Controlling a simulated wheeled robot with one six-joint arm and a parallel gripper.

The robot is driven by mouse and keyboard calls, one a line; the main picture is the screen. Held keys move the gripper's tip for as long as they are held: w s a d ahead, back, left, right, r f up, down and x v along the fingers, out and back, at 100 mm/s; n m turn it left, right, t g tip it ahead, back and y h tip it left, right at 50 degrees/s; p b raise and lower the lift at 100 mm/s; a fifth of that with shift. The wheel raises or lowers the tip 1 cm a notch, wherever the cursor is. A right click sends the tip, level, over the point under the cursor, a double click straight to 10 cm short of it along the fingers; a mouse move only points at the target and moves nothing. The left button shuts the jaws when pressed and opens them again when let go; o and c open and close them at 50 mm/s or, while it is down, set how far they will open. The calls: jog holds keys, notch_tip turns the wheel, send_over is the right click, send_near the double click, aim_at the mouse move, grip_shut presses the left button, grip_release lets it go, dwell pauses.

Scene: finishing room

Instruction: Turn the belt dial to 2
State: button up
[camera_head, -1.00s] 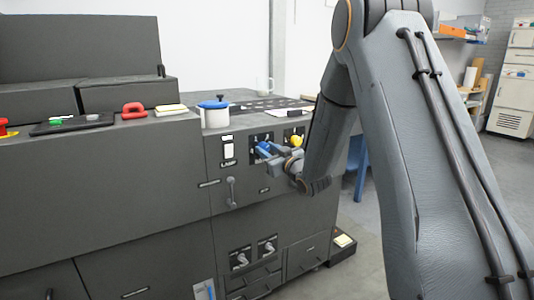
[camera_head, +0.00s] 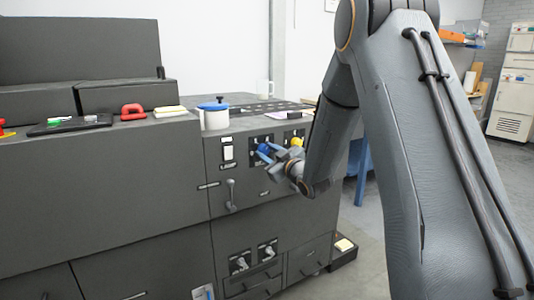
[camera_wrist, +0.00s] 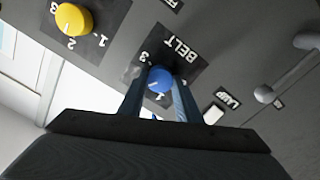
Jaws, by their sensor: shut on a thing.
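The blue belt dial (camera_wrist: 159,79) sits on a dark plate marked BELT (camera_wrist: 180,48) on the grey machine's front. My gripper (camera_wrist: 158,88) has one finger on each side of the dial and is shut on it. The dial's white mark points to the lower left in the wrist view, toward the left finger. A 3 shows above that finger and what looks like a 1 below the dial; the 2 is not visible, and the finger covers part of the scale. In the head view the blue dial (camera_head: 264,147) is partly hidden by my gripper (camera_head: 268,153).
A yellow dial (camera_wrist: 73,18) is close beside the belt dial. A white lamp switch (camera_head: 227,152) and a grey handle (camera_head: 231,195) are left of it in the head view. A white pot with a blue lid (camera_head: 214,116) stands on the machine's top.

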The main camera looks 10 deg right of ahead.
jog(key=o, duration=1.1)
jog(key=v, duration=0.7)
jog(key=shift+s, duration=0.4)
